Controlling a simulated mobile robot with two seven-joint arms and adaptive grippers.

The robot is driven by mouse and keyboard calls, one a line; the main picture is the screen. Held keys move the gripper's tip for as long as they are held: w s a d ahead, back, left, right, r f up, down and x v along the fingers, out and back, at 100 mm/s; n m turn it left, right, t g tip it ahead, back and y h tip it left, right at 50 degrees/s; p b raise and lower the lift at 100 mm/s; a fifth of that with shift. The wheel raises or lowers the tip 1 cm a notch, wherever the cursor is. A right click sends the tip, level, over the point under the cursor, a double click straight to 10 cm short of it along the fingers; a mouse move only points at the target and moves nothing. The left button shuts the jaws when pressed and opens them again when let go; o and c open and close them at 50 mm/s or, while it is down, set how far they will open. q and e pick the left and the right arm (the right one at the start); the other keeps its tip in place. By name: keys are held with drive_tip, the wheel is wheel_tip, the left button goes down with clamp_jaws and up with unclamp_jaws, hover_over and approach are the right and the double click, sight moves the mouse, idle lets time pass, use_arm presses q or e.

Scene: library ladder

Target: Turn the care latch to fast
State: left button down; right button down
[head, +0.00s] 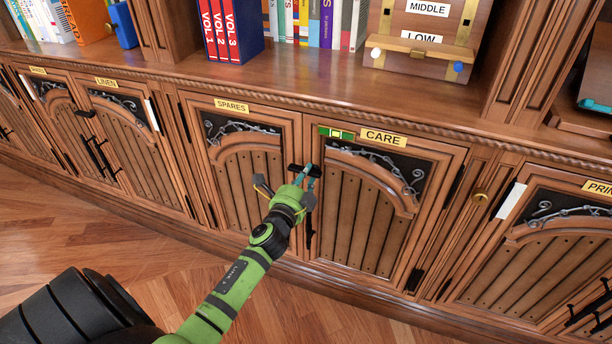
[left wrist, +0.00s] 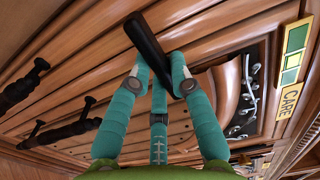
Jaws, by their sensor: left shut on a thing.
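The care latch (head: 294,168) is a short black bar at the upper left edge of the care door (head: 365,215). It lies roughly crosswise in the head view. In the left wrist view the bar (left wrist: 147,42) runs slantwise in between my fingertips. My left gripper (head: 306,178), with teal fingers, is shut on this latch; the fingers (left wrist: 160,75) hide part of it. The yellow CARE label (head: 383,138) is on the frame above the door. Beside it is a green strip with a yellow-framed window (head: 336,133). My right gripper is not in view.
The spares door (head: 243,165) is closed to the left, under its label (head: 232,105). A black pull handle (head: 310,230) hangs below my gripper. Books (head: 232,30) and a wooden box (head: 425,35) stand on the shelf above. The wooden floor (head: 130,260) in front looks clear.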

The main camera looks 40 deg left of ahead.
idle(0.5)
use_arm(q)
drive_tip(key=c, duration=1.1)
unclamp_jaws()
drive_tip(key=v, duration=1.2)
drive_tip(key=shift+f, duration=0.15)
